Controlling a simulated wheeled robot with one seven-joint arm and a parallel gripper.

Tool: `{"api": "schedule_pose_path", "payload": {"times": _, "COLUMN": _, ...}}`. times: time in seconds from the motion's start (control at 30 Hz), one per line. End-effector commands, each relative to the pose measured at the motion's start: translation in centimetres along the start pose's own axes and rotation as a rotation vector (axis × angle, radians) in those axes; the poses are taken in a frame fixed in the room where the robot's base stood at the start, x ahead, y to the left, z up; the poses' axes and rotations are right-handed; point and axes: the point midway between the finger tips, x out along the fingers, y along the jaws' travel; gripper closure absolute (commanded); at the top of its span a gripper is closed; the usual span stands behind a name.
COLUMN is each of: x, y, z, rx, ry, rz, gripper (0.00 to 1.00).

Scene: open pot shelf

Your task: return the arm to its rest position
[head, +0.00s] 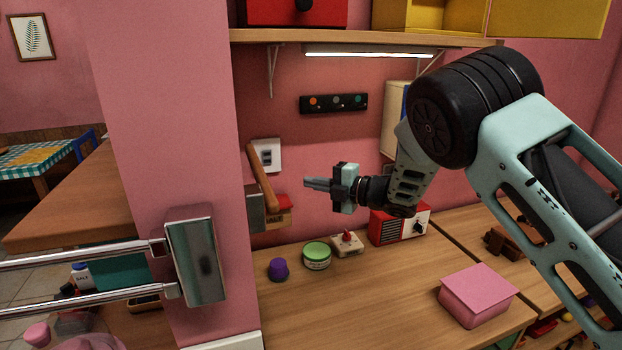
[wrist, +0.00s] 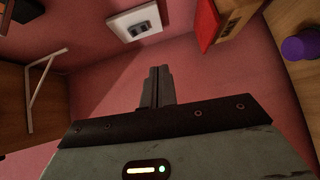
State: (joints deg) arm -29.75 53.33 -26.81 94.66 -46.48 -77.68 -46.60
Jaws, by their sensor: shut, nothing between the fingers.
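My gripper (head: 318,184) is in the middle of the head view, at the end of my arm, which reaches in from the right. It points left, above the wooden counter (head: 375,285) and in front of the pink wall. Its fingers are together with nothing between them. In the wrist view the shut fingers (wrist: 157,87) point toward the pink wall. The gripper appears clear of the things on the counter.
Below stand a purple pot (head: 278,269), a green tin (head: 317,256) and a red-and-white radio-like box (head: 400,226). A pink box (head: 478,294) sits front right. A shelf (head: 360,37) runs above.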

Motion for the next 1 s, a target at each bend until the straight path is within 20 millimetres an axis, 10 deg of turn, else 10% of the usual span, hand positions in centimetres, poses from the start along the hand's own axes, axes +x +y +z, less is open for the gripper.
{"api": "schedule_pose_path", "payload": {"times": 0.37, "x": -3.9, "y": 2.6, "z": -2.1, "rx": 0.619, "ry": -0.497, "rz": -0.106, "gripper": 1.0}}
{"api": "schedule_pose_path", "payload": {"times": 0.7, "x": -15.3, "y": -1.6, "z": -18.5, "rx": 1.276, "ry": -0.936, "rz": -0.486, "gripper": 1.0}}
{"api": "schedule_pose_path", "payload": {"times": 1.0, "x": -27.8, "y": -4.5, "z": -31.9, "rx": 1.493, "ry": -1.287, "rz": -0.822, "gripper": 1.0}}
